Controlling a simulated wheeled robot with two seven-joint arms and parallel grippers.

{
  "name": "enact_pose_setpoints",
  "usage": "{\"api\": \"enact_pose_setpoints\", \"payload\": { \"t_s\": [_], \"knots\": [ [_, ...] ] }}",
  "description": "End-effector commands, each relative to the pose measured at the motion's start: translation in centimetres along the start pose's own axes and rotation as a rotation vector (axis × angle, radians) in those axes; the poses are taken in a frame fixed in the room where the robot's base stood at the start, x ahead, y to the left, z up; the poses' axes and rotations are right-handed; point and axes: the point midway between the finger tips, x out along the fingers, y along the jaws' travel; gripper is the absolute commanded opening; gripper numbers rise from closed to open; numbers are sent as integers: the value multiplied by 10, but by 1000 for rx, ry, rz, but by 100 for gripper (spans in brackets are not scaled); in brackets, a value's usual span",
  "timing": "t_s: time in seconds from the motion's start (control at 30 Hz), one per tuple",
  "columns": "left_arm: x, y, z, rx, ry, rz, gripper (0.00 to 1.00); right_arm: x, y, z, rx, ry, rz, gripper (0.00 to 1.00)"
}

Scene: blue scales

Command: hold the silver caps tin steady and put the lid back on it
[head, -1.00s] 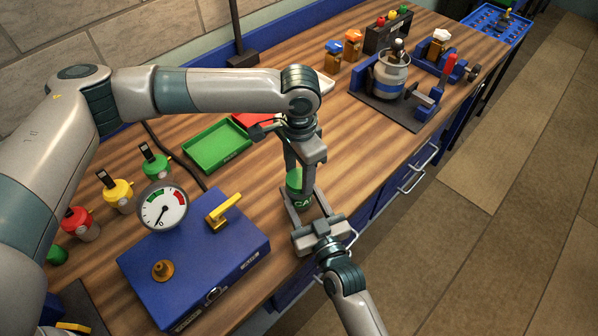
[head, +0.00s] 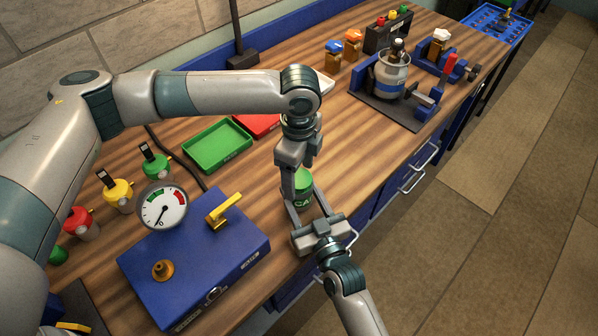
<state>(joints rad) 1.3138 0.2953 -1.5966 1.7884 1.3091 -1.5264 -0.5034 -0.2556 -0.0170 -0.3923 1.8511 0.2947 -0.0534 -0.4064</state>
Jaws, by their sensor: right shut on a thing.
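A green tin (head: 304,192) with white lettering, only "CA" readable, stands upright near the bench's front edge; I see green rather than silver on it. My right gripper (head: 302,197) reaches in from the front, with its fingers on either side of the tin, shut on it. My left gripper (head: 291,186) points down from above at the tin's top left. Its fingers overlap in the view, so I cannot tell whether it is open or shut. The lid cannot be made out separately; the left gripper covers part of the tin's top.
A blue box (head: 190,265) with a gauge (head: 162,207) and yellow handle stands left of the tin. A green tray (head: 217,147) and red tray (head: 258,124) lie behind. A clamp fixture (head: 375,105) holds a can at the back right. Wood right of the tin is clear.

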Motion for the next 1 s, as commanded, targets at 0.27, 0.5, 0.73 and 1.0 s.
{"api": "enact_pose_setpoints", "payload": {
  "t_s": [0.27,0.5,0.73,1.0],
  "knots": [
    [-1,0,0,-1,0,0,69,0,0,0,0,-1,0,0],
    [-16,-1,0,-2,-1,-3,69,0,0,0,0,-1,0,0],
    [-52,-1,0,-1,0,-3,69,0,0,0,0,-1,0,0],
    [-97,-1,0,0,0,-2,69,0,0,0,0,-1,0,0]
  ]
}}
